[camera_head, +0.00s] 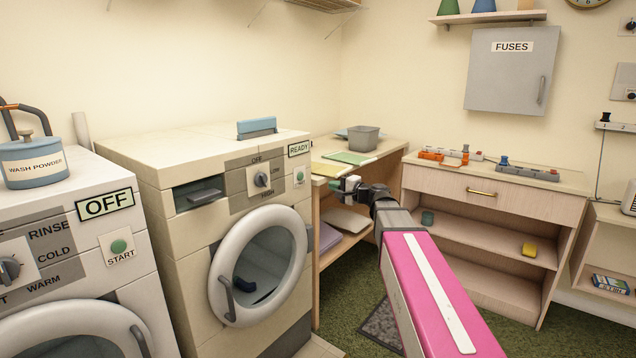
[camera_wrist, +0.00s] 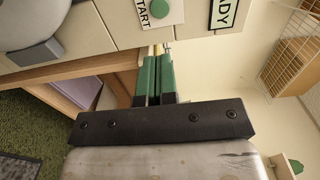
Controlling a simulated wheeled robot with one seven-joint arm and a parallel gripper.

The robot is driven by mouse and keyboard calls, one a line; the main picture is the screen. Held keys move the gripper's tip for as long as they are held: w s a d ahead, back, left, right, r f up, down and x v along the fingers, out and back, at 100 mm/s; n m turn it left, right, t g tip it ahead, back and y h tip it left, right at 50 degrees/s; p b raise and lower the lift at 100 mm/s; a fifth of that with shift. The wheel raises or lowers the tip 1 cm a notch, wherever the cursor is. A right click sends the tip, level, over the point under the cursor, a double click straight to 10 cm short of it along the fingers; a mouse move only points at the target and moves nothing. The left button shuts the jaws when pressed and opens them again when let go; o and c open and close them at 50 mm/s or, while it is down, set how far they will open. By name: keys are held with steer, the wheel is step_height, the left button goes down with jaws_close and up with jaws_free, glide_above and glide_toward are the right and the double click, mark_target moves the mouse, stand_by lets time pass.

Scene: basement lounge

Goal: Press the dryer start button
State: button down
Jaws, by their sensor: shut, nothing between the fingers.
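The dryer (camera_head: 185,255) is the cream machine in the middle, with a READY sign (camera_head: 299,149) and a round door. Its green start button (camera_head: 300,176) sits on a white plate at the right end of the control panel. My gripper (camera_head: 341,186) is shut and empty, just right of the dryer's front corner in the head view. Its green fingers (camera_wrist: 156,55) point toward the panel below the button in the wrist view, apart from the button.
A washer (camera_head: 75,212) with an OFF sign and its own START button (camera_head: 118,246) stands left. A wooden shelf table (camera_head: 390,147) with a grey bin (camera_head: 363,138) is beside the dryer. A drawer cabinet (camera_head: 485,208) stands right. Green carpet lies between.

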mark_target(301, 176)
steer(key=x, duration=1.3)
steer(key=shift+w+a, duration=0.1)
steer(key=shift+a, duration=0.05)
steer(key=shift+x, duration=0.85)
steer(key=shift+w+r, duration=0.1)
steer(key=shift+w, duration=0.05)
steer(key=v, duration=1.5)
